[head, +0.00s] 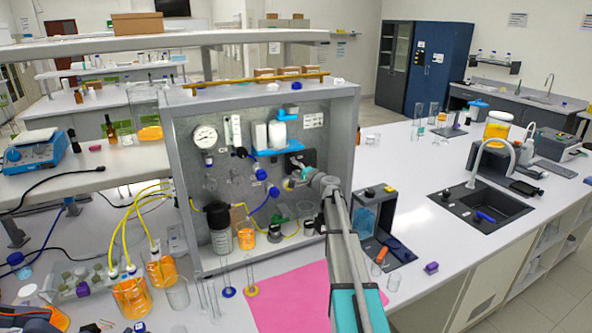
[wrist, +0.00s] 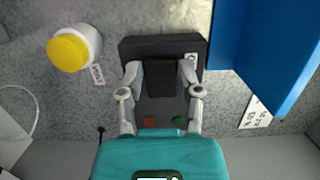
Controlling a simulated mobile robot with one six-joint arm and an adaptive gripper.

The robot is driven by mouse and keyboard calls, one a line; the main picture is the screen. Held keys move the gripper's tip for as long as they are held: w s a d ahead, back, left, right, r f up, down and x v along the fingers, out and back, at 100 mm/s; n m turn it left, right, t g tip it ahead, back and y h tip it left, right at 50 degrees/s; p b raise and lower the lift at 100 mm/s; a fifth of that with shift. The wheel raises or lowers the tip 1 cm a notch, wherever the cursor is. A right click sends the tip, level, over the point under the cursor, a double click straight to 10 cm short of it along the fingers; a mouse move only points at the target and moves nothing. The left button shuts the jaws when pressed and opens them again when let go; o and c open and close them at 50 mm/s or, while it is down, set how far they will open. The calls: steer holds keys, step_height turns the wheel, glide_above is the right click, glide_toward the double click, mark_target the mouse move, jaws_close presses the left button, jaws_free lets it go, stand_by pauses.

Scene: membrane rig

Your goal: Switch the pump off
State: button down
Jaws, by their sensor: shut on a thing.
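My gripper (head: 299,178) reaches into the grey rig cabinet (head: 350,120), up to a black box (head: 301,159) on its back panel. In the wrist view, the fingers of my gripper (wrist: 160,80) stand on either side of a dark part of this black box (wrist: 162,47) and are shut on it. A small red mark (wrist: 150,122) and a green mark (wrist: 179,121) show on a dark face between the fingers. I cannot make out a switch lever or its position.
A yellow-capped white knob (wrist: 75,48) is left of the fingers and a blue bracket (wrist: 265,55) is close on the right. In the head view, tubing, a gauge (head: 205,137) and bottles crowd the cabinet. A pink mat (head: 290,300) lies in front.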

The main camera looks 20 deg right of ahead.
steer(key=shift+c, duration=1.4)
jaws_free()
steer(key=v, duration=1.2)
